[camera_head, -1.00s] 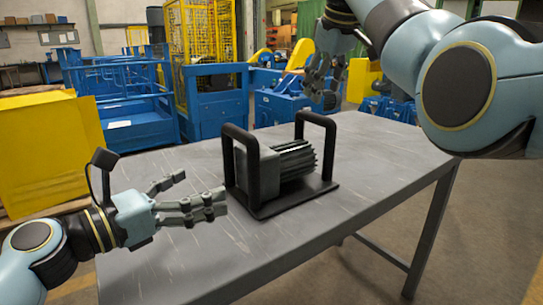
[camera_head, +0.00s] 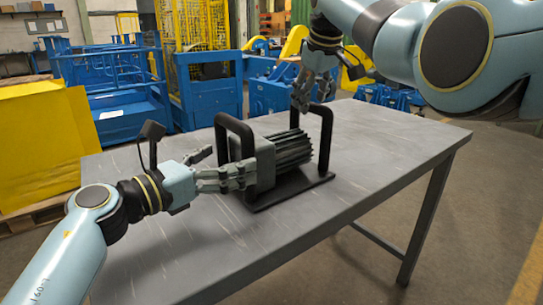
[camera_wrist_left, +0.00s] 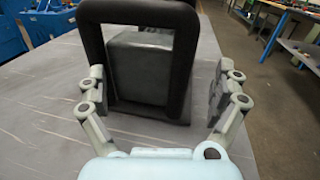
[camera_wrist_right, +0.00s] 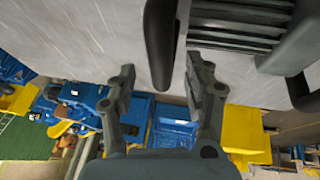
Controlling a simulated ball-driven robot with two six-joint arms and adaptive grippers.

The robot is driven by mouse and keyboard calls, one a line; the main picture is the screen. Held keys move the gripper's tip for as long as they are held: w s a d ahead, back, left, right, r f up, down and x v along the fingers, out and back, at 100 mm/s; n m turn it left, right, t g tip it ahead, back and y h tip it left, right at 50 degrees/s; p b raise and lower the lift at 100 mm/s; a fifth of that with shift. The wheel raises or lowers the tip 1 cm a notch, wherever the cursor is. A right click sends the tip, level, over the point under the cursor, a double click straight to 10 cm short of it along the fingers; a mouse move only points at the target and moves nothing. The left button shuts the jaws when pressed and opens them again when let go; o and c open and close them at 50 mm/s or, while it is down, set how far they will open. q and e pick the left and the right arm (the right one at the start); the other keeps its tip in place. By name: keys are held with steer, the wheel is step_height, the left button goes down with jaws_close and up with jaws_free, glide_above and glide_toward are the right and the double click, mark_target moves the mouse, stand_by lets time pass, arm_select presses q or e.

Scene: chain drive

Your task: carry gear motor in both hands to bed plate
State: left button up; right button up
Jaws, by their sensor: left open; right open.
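The gear motor (camera_head: 291,150) is a dark grey block with a ribbed cylinder. It sits on a black base with two upright handles, on the grey table. My left gripper (camera_head: 226,166) is open at the near-left handle (camera_head: 222,128); its fingers lie either side of that handle in the left wrist view (camera_wrist_left: 157,92). My right gripper (camera_head: 313,102) is open above the far-right handle (camera_head: 327,130). In the right wrist view the far handle (camera_wrist_right: 159,45) stands just ahead of and between its fingers. I cannot identify a bed plate.
The table (camera_head: 400,150) has free room at its right end and front. A yellow block (camera_head: 40,145) stands at left. Blue machinery (camera_head: 110,95) and a yellow cage (camera_head: 195,45) stand behind the table. Open floor lies to the right.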

mark_target(276, 144)
arm_select(q)
steer(key=shift+x, duration=1.75)
arm_select(e)
steer(key=shift+x, duration=1.7)
arm_select(q)
steer(key=shift+c, duration=0.4)
arm_select(e)
steer(key=shift+c, duration=0.3)
